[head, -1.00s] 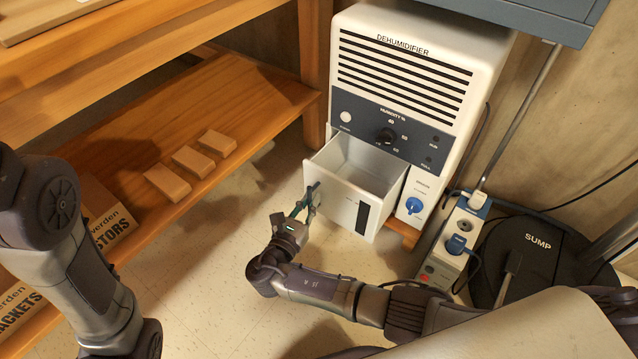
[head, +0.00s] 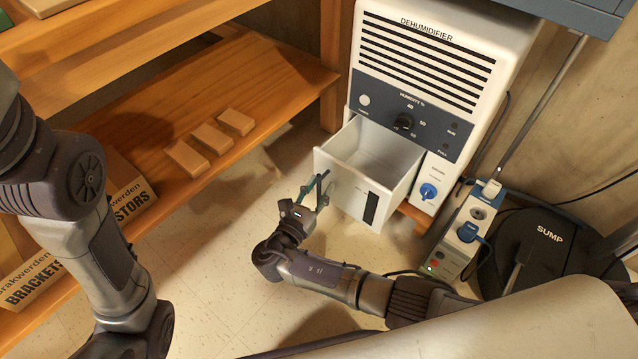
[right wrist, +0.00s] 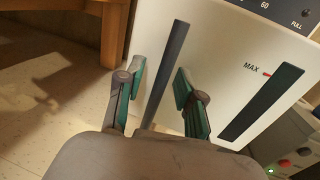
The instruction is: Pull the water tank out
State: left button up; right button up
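The white water tank (head: 350,192) is pulled partway out of the front of the dehumidifier (head: 440,70), like a drawer, and its open top shows an empty-looking inside. In the right wrist view its front (right wrist: 225,65) carries a dark upright handle bar (right wrist: 170,75) and a dark strip (right wrist: 262,102) marked MAX. My right gripper (head: 314,184) is at the tank's front. In the right wrist view its green-padded fingers (right wrist: 158,88) stand apart on either side of the handle, with visible gaps. My left arm shows at the left, but its gripper is out of view.
A wooden shelf (head: 105,180) with several tan blocks stands left of the tank. A power strip (head: 466,235) and a black sump lid (head: 535,250) are to the right. Tiled floor (head: 225,245) is open in front of the shelf.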

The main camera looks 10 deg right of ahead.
aim_at(319, 175)
notch_tip(319, 175, up, 10)
jog(key=shift+f, duration=0.1)
dwell(0.4)
